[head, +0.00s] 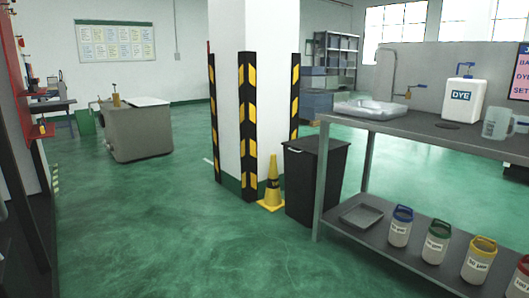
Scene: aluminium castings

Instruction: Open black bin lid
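The black bin (311,187) stands on the green floor, between the pillar and the left end of the grey bench. Its flat dark lid (316,145) lies on top and looks shut. The bench's left leg stands in front of part of the bin's right side. My gripper does not show in the head view.
A yellow and black cone (272,186) stands just left of the bin, by the white pillar (268,90) with striped guards. The left-centre floor is clear.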

